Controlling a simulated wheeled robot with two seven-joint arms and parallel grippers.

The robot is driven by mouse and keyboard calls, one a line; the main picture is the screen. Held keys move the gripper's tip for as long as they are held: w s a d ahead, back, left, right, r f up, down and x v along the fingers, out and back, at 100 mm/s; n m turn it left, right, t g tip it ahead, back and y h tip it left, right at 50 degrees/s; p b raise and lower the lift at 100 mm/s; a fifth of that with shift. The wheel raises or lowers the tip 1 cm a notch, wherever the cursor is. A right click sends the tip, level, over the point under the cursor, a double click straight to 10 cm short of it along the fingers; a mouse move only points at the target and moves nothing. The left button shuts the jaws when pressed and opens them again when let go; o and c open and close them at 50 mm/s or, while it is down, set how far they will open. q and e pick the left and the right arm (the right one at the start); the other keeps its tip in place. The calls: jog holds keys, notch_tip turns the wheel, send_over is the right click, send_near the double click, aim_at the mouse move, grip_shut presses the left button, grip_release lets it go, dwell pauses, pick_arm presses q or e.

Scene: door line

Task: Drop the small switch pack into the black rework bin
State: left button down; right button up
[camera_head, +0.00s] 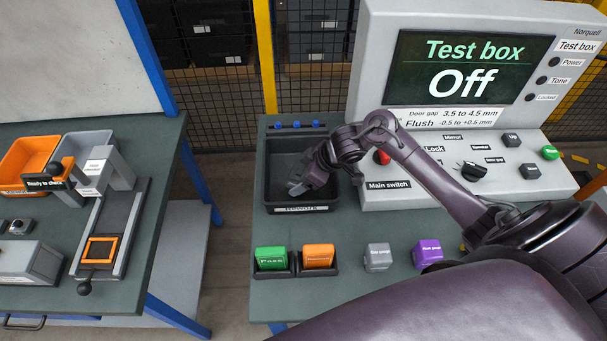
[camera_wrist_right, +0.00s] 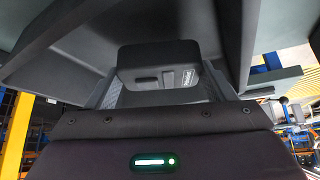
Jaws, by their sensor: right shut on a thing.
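The black rework bin (camera_head: 272,196) stands at the left of the right-hand bench, with a white label on its front wall. My right gripper (camera_head: 299,186) reaches into or over the bin from the right, fingers pointing down-left. In the right wrist view a small dark pack (camera_wrist_right: 150,78) with a small white label sits between the fingertips; this appears to be the switch pack. The gripper is shut on it. In the head view the pack is hard to make out against the dark bin. My left gripper is not in view.
The test box (camera_head: 470,70) reads "Off" and stands right of the bin. A green block (camera_head: 271,257) and an orange block (camera_head: 318,256) sit in holders in front; grey (camera_head: 378,256) and purple (camera_head: 427,252) blocks stand farther right. A second bench (camera_head: 130,270) is at left, across a gap.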

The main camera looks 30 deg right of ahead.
jog(key=shift+f, duration=0.6)
jog(key=o, duration=1.4)
jog(key=shift+r, duration=0.25)
jog(key=v, duration=1.2)
jog(key=shift+r, duration=0.45)
